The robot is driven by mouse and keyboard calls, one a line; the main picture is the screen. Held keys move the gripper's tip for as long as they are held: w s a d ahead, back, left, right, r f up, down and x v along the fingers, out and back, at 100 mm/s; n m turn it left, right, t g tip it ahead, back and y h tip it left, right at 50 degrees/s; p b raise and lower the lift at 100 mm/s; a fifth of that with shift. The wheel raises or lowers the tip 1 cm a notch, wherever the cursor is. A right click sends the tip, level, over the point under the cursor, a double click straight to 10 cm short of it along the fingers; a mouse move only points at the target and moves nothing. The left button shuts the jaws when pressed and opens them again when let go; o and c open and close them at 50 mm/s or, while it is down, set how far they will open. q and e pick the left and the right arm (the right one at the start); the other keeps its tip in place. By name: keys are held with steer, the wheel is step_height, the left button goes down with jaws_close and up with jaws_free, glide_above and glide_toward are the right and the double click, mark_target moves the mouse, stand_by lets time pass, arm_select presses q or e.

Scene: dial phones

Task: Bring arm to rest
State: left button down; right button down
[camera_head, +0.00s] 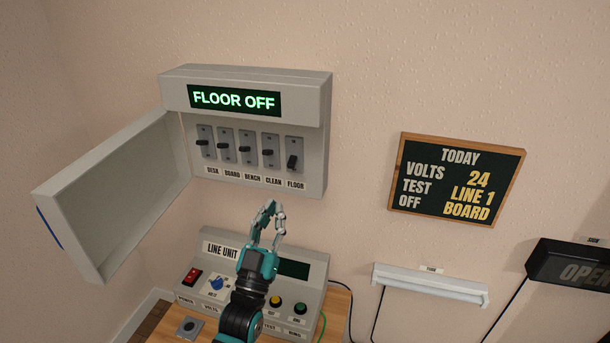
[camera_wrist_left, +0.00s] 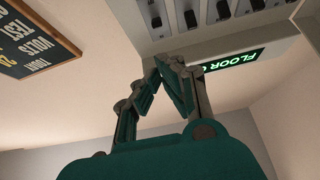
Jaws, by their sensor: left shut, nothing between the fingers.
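My left gripper (camera_head: 276,212) is shut and empty. It points upward in front of the wall, below the open switch box (camera_head: 320,150) and over the line unit (camera_head: 318,268). The left wrist view shows its closed fingertips (camera_wrist_left: 166,62) with the switch box (camera_wrist_left: 215,45) behind them. The box display (camera_head: 234,100) reads FLOOR OFF in green. The FLOOR switch (camera_head: 292,162) has its lever down, unlike the other switches in the row. My right gripper does not show.
The box's door (camera_head: 110,200) hangs open to the left. The line unit stands on a wooden table (camera_head: 338,312). A TODAY board (camera_head: 455,178), a lamp (camera_head: 430,284) and a dark OPEN sign (camera_head: 570,265) are on the wall to the right. The wall between box and board is bare.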

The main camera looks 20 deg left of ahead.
arm_select(q)
steer(key=s+d+f+m+g, duration=0.1)
steer(key=s+f+g, duration=0.35)
steer(key=f, duration=0.35)
steer(key=s+f+g, duration=0.4)
steer(key=f+g, duration=0.2)
steer(key=f, duration=0.2)
steer(key=s+a+f+g, duration=0.1)
steer(key=s+f+g, duration=0.35)
steer(key=s, duration=0.55)
steer(key=s+f+g, duration=0.3)
steer(key=s+g, duration=0.2)
steer(key=s, duration=0.6)
step_height(320, 180, down, 23)
steer(key=s+g+p, duration=0.1)
steer(key=g+p, duration=0.1)
steer(key=s+a+f+m+g+p, duration=0.1)
steer(key=s+a+f, duration=0.2)
steer(key=s+f, duration=1.3)
steer(key=shift+s+a+f+y, duration=0.2)
steer(key=shift+s+f+y, duration=0.15)
steer(key=shift+s, duration=0.5)
